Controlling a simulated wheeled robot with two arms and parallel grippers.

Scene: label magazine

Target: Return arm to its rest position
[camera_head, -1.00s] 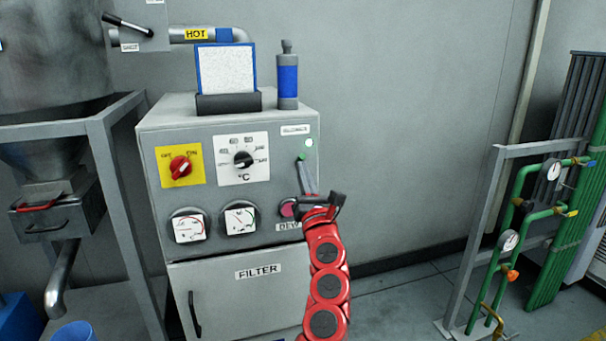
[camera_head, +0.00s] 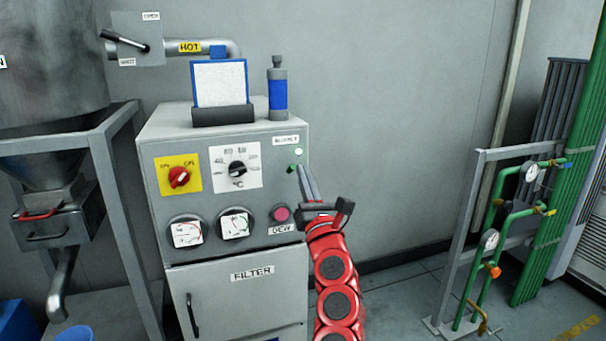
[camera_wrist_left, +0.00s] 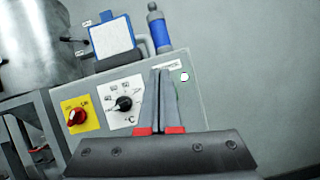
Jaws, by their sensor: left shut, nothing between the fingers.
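My left gripper (camera_head: 304,183) is in front of the right part of a grey control cabinet (camera_head: 268,258). Its two grey fingers are together with nothing between them, as the left wrist view (camera_wrist_left: 166,100) also shows. The fingertips are close to a green switch (camera_head: 294,168) below a lit round lamp (camera_head: 298,153) in the head view; whether they touch cannot be told. My red arm runs down to the bottom edge. My right gripper is not in view.
The cabinet front has a red knob (camera_head: 179,177), a black dial (camera_head: 237,169), two gauges and a pink button (camera_head: 281,214). A blue bottle (camera_head: 277,95) and a white panel (camera_head: 219,84) stand on top. Green pipes (camera_head: 488,220) are at right. Floor between is clear.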

